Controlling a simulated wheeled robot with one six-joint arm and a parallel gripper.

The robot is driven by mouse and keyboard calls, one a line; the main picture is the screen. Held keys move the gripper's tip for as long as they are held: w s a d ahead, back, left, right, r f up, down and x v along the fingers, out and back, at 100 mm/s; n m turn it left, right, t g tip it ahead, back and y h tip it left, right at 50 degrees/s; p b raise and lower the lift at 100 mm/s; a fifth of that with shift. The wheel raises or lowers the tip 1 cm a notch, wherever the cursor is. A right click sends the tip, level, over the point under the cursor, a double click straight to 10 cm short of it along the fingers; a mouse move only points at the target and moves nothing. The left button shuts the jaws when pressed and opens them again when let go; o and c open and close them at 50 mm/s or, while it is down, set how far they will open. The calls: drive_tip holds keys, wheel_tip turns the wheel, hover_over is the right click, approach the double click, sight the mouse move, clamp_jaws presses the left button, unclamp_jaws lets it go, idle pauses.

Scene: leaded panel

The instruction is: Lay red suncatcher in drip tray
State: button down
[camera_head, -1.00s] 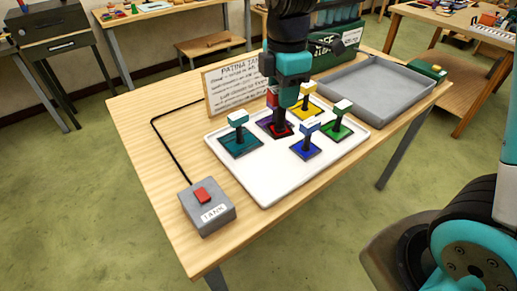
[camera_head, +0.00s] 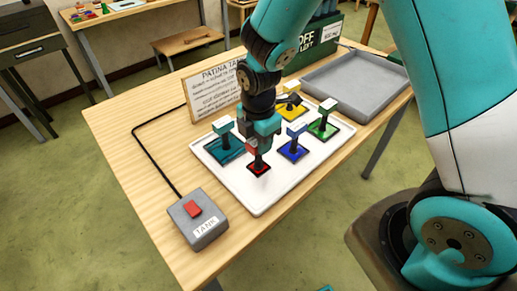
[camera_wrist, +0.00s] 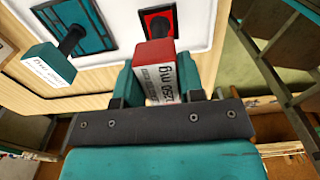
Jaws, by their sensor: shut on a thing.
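My gripper (camera_head: 260,128) is shut on the block-topped handle of the red suncatcher (camera_head: 259,169), a small red square with a dark border. In the wrist view the labelled red block (camera_wrist: 155,72) sits between the two fingers, with the red square (camera_wrist: 158,20) beyond it. The suncatcher is over the front part of the white tray (camera_head: 262,203); I cannot tell whether it touches. A shallow grey tray (camera_head: 329,100), which fits the drip tray, lies at the back right and looks empty.
Teal (camera_head: 226,147), blue (camera_head: 293,150), green (camera_head: 323,129) and yellow (camera_head: 290,113) suncatchers stand on the white tray around my gripper. A sign (camera_head: 208,92) stands behind. A tank switch box (camera_head: 198,218) with a cable is at the front left.

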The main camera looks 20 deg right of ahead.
drive_tip(key=shift+f+p, duration=0.3)
drive_tip(key=shift+f, duration=1.75)
drive_tip(key=shift+f, duration=0.15)
drive_tip(key=c, duration=0.7)
unclamp_jaws()
drive_tip(key=shift+c, duration=0.2)
